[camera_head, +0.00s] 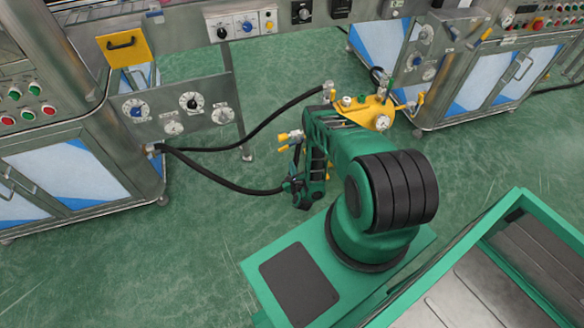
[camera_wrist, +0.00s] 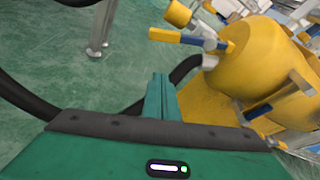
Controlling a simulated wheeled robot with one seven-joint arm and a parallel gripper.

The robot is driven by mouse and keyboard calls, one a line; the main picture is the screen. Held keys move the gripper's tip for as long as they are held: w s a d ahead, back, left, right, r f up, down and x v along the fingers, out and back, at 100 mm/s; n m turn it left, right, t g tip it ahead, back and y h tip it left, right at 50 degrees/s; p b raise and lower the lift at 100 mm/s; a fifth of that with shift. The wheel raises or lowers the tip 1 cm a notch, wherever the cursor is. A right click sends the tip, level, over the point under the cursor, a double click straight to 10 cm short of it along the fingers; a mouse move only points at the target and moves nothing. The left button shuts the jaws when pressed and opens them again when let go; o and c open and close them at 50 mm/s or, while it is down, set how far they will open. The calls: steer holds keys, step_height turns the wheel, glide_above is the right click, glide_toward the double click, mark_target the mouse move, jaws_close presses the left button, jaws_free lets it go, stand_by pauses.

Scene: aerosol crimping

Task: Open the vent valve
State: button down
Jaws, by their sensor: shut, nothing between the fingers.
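A yellow vessel (camera_wrist: 262,65) fills the right of the wrist view. A valve with a blue and yellow lever (camera_wrist: 180,38) sits on its near upper side, by a yellow cap (camera_wrist: 178,14). A second small blue and yellow lever (camera_wrist: 257,112) is lower down. I cannot tell which is the vent valve. My gripper (camera_wrist: 160,84) is shut and empty, below and left of the upper lever, apparently apart from it. In the head view, the yellow top (camera_head: 366,108) carries a gauge (camera_head: 383,123) and fittings; my arm hides much of what is below.
Black hoses (camera_head: 225,185) run from the left steel cabinet (camera_head: 85,160) towards the vessel area. A green-rimmed bin (camera_head: 519,195) is at lower right. Green floor (camera_head: 270,70) is open behind.

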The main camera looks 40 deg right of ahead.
steer(key=w+d+r, duration=0.1)
steer(key=w, duration=0.5)
steer(key=shift+w+r, duration=0.15)
steer(key=shift+r, duration=0.2)
stand_by(0.3)
